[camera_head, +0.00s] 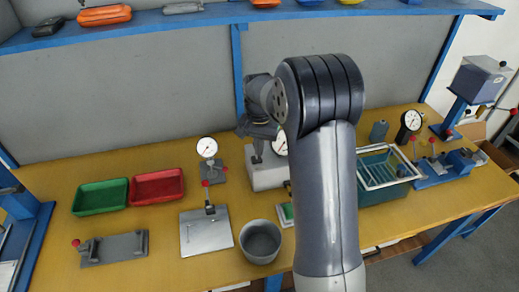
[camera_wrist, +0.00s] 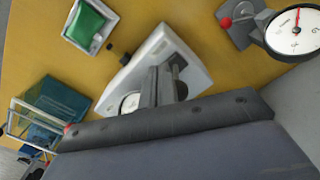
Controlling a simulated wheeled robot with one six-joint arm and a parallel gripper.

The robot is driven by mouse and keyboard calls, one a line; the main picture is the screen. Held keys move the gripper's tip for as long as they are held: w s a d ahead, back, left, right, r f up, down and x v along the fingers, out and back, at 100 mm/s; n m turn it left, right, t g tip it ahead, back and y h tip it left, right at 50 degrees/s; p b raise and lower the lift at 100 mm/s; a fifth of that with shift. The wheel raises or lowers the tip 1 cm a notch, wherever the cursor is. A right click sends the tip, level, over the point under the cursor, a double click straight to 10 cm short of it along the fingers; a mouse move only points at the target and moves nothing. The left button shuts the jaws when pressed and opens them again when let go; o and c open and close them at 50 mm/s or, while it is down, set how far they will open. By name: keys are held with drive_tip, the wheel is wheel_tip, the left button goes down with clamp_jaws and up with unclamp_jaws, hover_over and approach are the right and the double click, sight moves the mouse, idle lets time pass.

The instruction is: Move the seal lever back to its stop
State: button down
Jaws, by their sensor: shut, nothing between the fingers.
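My gripper (camera_head: 258,142) points down over a pale grey housing (camera_head: 268,177) with a round dial, close above its top. In the wrist view the fingers (camera_wrist: 165,84) are shut and empty in front of the same housing (camera_wrist: 165,45), whose dial (camera_wrist: 130,103) is partly hidden. A small dark knob (camera_wrist: 120,50) sits at the housing's edge. A small red knob (camera_wrist: 68,130) shows beside my gripper's body; what it belongs to is hidden. I cannot tell which lever is the seal lever, or whether the fingers touch anything.
A dial gauge stand (camera_head: 207,148) and a metal plate with a red-knobbed part (camera_head: 207,235) stand left of the housing. A grey cup (camera_head: 260,242) is in front. A teal bin (camera_head: 385,190) stands right, partly behind my arm. Red (camera_head: 157,186) and green (camera_head: 100,197) trays lie left.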

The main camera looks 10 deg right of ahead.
drive_tip(key=shift+w, duration=0.3)
drive_tip(key=shift+w+p, duration=0.1)
drive_tip(key=shift+p, duration=0.25)
drive_tip(key=shift+w+f, duration=0.1)
drive_tip(key=shift+w, duration=0.25)
drive_tip(key=shift+w+p, duration=0.25)
drive_tip(key=shift+p, duration=0.05)
drive_tip(key=shift+s, duration=0.1)
idle(0.5)
